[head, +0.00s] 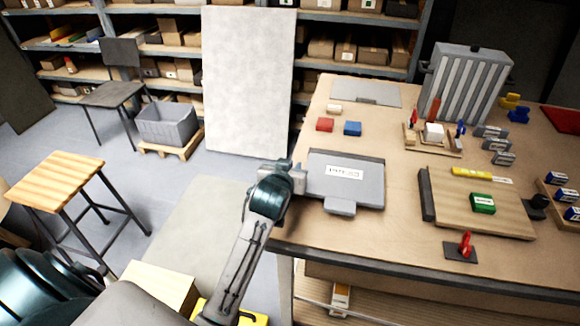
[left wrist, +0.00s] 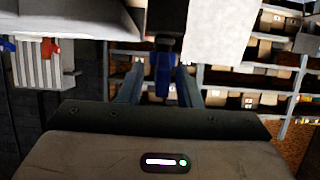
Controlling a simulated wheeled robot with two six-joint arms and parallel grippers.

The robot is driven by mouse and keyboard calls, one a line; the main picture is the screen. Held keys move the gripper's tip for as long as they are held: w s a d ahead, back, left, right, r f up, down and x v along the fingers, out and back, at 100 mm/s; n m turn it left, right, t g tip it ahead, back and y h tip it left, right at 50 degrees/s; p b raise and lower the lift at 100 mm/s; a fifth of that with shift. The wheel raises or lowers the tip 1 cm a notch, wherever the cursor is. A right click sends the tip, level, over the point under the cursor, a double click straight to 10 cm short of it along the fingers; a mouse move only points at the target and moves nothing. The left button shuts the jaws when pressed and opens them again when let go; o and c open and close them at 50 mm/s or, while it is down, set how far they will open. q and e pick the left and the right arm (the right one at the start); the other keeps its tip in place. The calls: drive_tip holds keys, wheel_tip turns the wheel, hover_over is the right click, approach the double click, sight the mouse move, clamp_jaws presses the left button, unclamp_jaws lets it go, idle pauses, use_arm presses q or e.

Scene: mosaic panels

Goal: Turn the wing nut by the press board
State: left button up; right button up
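A small red wing nut (head: 466,243) stands upright on a dark square plate near the table's front edge. It is just in front of the wooden press board (head: 450,215), which has a dark bar at its left end and a black knob at its right. My left gripper (head: 280,170) is at the table's left edge, beside a grey case and far left of the wing nut. In the left wrist view its two fingers (left wrist: 158,88) are apart. A blue shape shows between them; I cannot tell how far off it is. My right gripper is out of view.
The grey case (head: 335,185) lies between my left gripper and the press board. A green block (head: 483,203) and a yellow bar (head: 472,173) lie on the board. Bare tabletop lies left of the wing nut.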

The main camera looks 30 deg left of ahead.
use_arm(q)
drive_tip(key=b+v, duration=0.2)
drive_tip(key=v, duration=0.7)
drive_tip(key=shift+s+d, duration=0.15)
drive_tip(key=shift+s, duration=0.05)
